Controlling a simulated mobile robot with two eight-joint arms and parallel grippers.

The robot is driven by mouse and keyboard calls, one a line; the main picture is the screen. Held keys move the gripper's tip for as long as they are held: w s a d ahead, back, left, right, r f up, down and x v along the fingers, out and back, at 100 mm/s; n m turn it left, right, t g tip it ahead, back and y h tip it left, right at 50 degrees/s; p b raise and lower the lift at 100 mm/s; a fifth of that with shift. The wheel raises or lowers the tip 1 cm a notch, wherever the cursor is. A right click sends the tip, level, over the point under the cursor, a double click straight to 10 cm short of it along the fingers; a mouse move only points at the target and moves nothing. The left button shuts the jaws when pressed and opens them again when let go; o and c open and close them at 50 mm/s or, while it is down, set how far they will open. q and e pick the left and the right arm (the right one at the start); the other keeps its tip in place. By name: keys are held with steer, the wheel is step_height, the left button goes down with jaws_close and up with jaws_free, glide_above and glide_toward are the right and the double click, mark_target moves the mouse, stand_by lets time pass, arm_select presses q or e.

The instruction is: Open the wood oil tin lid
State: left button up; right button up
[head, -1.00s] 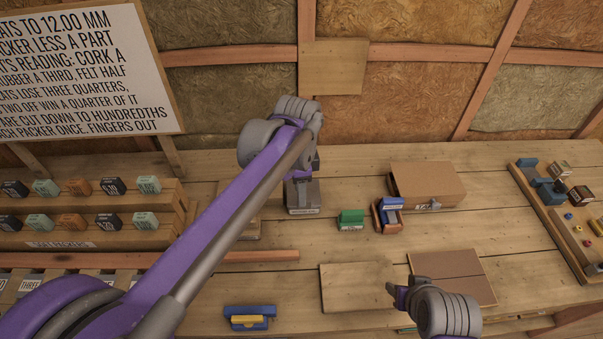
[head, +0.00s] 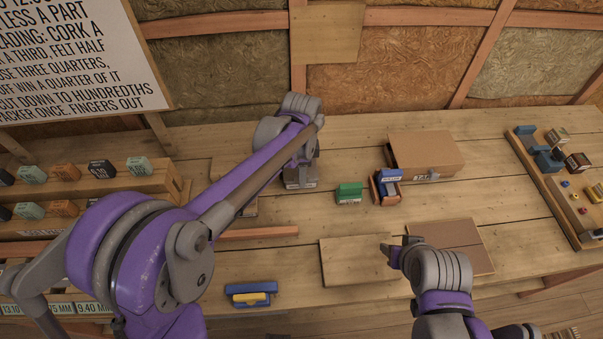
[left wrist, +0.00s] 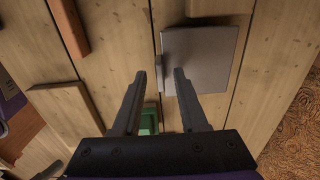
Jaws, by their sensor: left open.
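A grey metal tin (head: 301,178) with a small label on its front stands at the middle of the bench. I take it to be the wood oil tin, though I cannot read the label. Its flat grey lid (left wrist: 210,55) shows from above in the left wrist view and looks closed. My left gripper (left wrist: 160,74) is open and empty, with its right fingertip over or beside the lid's edge; contact is unclear. In the head view my own arm hides this gripper and part of the tin. My right gripper (head: 396,247) is near the bench's front, its jaw gap unclear.
A green box (head: 349,193) and a wooden holder with blue blocks (head: 386,187) stand right of the tin. A cardboard box (head: 427,153) is behind them. A wooden board (head: 357,261) lies in front, and a parts tray (head: 556,205) is at far right.

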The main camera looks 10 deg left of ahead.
arm_select(q)
steer(key=shift+f, duration=0.3)
jaws_close()
stand_by(1.3)
